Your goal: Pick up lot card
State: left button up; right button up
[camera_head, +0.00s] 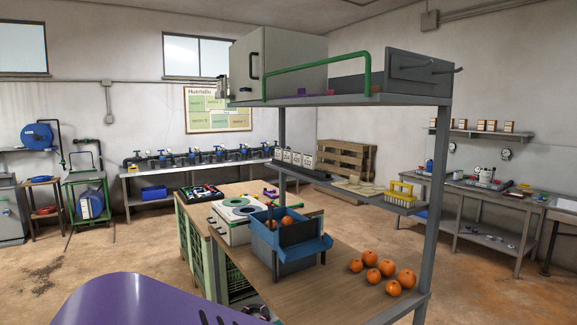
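I cannot make out a lot card for certain. Several small white upright pieces with dark markings (294,158) stand in a row on the middle shelf of the rack, too small to read. Flat pale round pieces (357,187) lie to their right on the same shelf. Neither of my grippers is in the head view.
A wooden bench (340,268) holds a blue bin with oranges (287,238), loose oranges (387,271) and a white device with a green ring (236,210). A rack post (434,200) stands at the right. A yellow caddy (401,193) sits on its shelf. Floor is open at left.

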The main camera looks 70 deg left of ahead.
aim_at(279, 150)
jog(key=j+u, duration=0.15)
jog(key=u, duration=0.3)
jog(key=j+u, duration=0.15)
jog(key=u, duration=0.25)
jog(key=j+u, duration=0.15)
jog(key=u, duration=0.3)
jog(key=i+j+u, duration=0.2)
jog(key=j, duration=0.15)
jog(key=j+u, duration=0.2)
jog(key=j, duration=0.15)
jog(key=i+j+u, duration=0.2)
jog(key=i+j, duration=0.15)
jog(key=j, duration=0.15)
jog(key=i+j, duration=0.2)
jog(key=j, duration=0.15)
